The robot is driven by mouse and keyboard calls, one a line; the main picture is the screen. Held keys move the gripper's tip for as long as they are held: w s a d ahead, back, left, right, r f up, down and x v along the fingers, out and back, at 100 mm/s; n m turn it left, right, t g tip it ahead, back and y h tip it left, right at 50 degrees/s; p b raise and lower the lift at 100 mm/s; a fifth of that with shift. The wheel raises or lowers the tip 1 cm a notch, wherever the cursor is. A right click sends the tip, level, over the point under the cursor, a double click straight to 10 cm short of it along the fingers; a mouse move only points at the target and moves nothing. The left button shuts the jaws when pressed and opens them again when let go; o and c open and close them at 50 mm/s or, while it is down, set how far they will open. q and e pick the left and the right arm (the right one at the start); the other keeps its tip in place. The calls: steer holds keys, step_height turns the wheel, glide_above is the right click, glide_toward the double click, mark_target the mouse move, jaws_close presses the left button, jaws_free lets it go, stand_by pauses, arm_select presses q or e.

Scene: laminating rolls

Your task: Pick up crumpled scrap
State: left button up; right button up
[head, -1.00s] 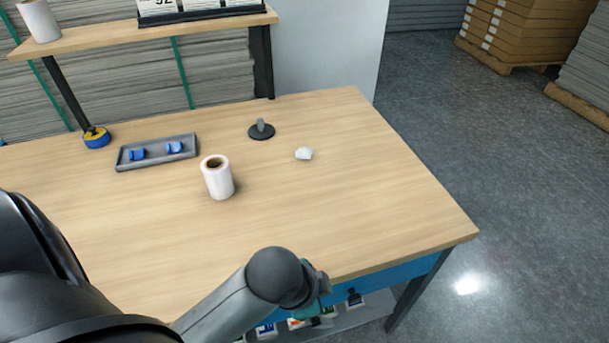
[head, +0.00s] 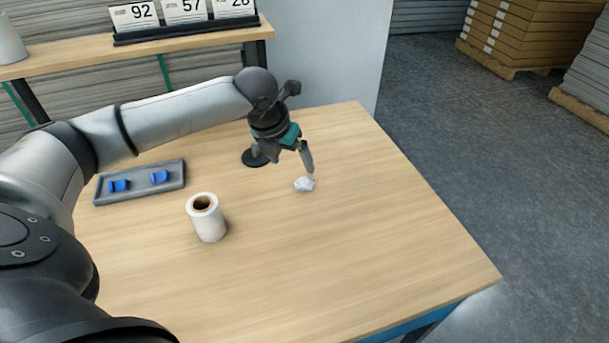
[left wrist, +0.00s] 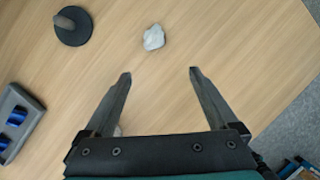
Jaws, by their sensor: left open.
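The crumpled scrap (head: 305,184) is a small white lump lying on the wooden table. It also shows in the left wrist view (left wrist: 154,38), beyond the fingertips and roughly between their lines. My left gripper (head: 284,160) is open and empty above the table, close to the scrap on its far side in the head view. In the left wrist view its two fingers (left wrist: 160,73) are spread wide, with a gap between them and the scrap. My right gripper is in neither view.
A white roll (head: 207,218) stands upright on the table (head: 380,230). A grey tray (head: 141,190) holds two blue pieces. A dark round base with a post (left wrist: 73,25) stands near the scrap, partly hidden by my gripper in the head view. The table's right side is clear.

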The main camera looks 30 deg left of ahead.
arm_select(q)
steer(key=a+r, duration=0.1)
steer(key=a, duration=0.1)
steer(key=b, duration=0.3)
glide_above(303, 183)
steer(key=s, duration=0.2)
steer(key=shift+m, duration=0.4)
steer(key=f, duration=0.9)
steer(key=shift+a+f, duration=0.1)
steer(key=shift+a, duration=0.25)
steer(key=x, duration=0.1)
steer(key=b+x, duration=0.1)
steer(key=x, duration=0.3)
steer(key=shift+s+d+b, duration=0.15)
steer(key=shift+d+b, duration=0.15)
steer(key=shift+b, duration=0.1)
steer(key=c, duration=1.4)
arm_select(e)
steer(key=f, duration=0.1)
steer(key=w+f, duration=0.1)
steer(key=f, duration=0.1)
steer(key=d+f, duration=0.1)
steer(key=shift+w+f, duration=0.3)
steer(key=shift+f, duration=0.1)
